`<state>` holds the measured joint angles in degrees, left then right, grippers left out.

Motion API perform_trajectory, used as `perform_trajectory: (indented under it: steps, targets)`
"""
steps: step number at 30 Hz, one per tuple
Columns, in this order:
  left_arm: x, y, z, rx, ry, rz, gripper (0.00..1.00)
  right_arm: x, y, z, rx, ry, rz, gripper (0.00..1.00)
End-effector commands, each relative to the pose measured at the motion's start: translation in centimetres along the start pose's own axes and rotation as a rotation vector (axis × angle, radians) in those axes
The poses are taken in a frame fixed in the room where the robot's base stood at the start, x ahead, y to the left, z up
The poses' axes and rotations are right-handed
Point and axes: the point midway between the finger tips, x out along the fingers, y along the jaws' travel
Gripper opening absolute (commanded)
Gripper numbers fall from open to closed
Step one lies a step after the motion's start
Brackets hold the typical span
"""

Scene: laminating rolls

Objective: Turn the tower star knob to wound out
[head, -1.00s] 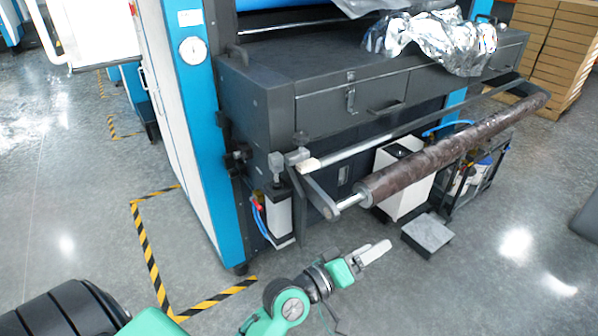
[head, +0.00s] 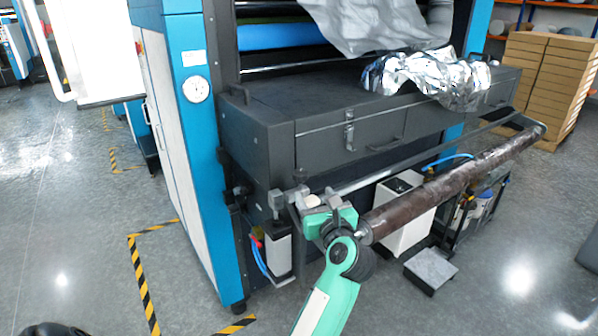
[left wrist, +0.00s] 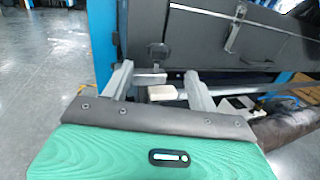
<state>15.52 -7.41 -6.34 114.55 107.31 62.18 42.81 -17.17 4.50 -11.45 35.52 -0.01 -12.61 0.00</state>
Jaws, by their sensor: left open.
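A dark knob-like part (head: 232,190) sits on the side of the blue tower post (head: 200,130) in the head view; I cannot make out star lobes on it. A dark part in the left wrist view (left wrist: 158,51) lies beyond the fingers, and I cannot tell whether it is the same one. My left gripper (head: 315,197) is open and empty by the near end of the roller frame, to the right of the tower post. In the left wrist view its fingers (left wrist: 158,76) stand on either side of a pale block (left wrist: 162,93), with no visible grip. My right gripper is not in view.
A brown roll (head: 450,187) on its bar extends to the right of my left gripper. The grey machine cabinet (head: 260,120) stands behind, with crumpled foil (head: 430,80) on top. A white box (head: 402,205) is below the roll. Floor to the left is open.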

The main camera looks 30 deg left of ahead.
Motion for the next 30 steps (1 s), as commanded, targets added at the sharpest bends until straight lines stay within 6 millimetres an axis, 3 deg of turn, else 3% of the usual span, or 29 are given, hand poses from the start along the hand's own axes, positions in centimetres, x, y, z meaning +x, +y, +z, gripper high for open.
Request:
perform_trajectory:
  steps: [8, 21, 30]
  targets:
    - [2.4, -0.1, -0.1, -0.014, 0.027, 0.007, 0.59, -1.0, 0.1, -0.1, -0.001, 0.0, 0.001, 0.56]
    - [11.3, 0.1, -0.3, -0.013, 0.026, 0.008, 0.59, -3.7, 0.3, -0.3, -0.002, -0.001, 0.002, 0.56]
    - [13.8, 0.0, -0.6, -0.016, 0.027, 0.005, 0.59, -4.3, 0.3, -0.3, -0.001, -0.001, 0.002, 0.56]
